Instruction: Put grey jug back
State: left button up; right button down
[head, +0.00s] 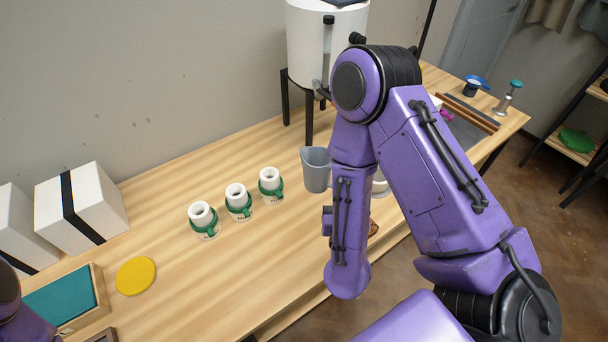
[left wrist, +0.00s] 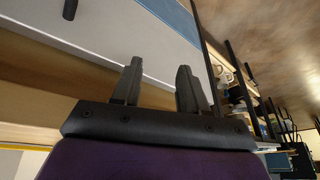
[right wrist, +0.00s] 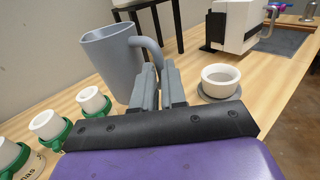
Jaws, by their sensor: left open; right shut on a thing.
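The grey jug (head: 315,170) is upright at the middle of the wooden table in the head view, left of my right forearm. In the right wrist view the jug (right wrist: 112,65) is large, its handle toward my right gripper (right wrist: 158,78). The fingers are shut on the handle. I cannot tell whether the jug's base touches the table. My right gripper is hidden behind its arm in the head view. My left gripper (left wrist: 160,76) is open and empty in the left wrist view, away from the jug.
Several white rolls with green bands, including this one (head: 239,200), stand left of the jug. A white cup (right wrist: 220,82) is close on the right. A white tank (head: 310,45) on black legs stands behind. A yellow disc (head: 136,275) and framed teal panel (head: 62,300) lie at left.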

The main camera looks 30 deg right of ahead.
jog(key=w+d+f+b, duration=0.1)
jog(key=w+f+b, duration=0.2)
jog(key=w+b, duration=0.1)
jog(key=w+d+f+b, duration=0.1)
jog(key=w+f+b, duration=0.2)
jog(key=w+b, duration=0.1)
jog(key=w+d+f+b, duration=0.1)
jog(key=w+f+b, duration=0.2)
jog(key=w+b, duration=0.1)
jog(key=shift+w+d+f+b, duration=0.1)
jog(key=shift+f+b, duration=0.1)
jog(key=shift+b, duration=0.1)
notch_tip(320, 180, down, 3)
jog(key=shift+w+f, duration=0.15)
jog(key=shift+f, duration=0.05)
jog(key=shift+f+b, duration=0.15)
jog(key=shift+b, duration=0.15)
jog(key=c, duration=1.2)
grip_release()
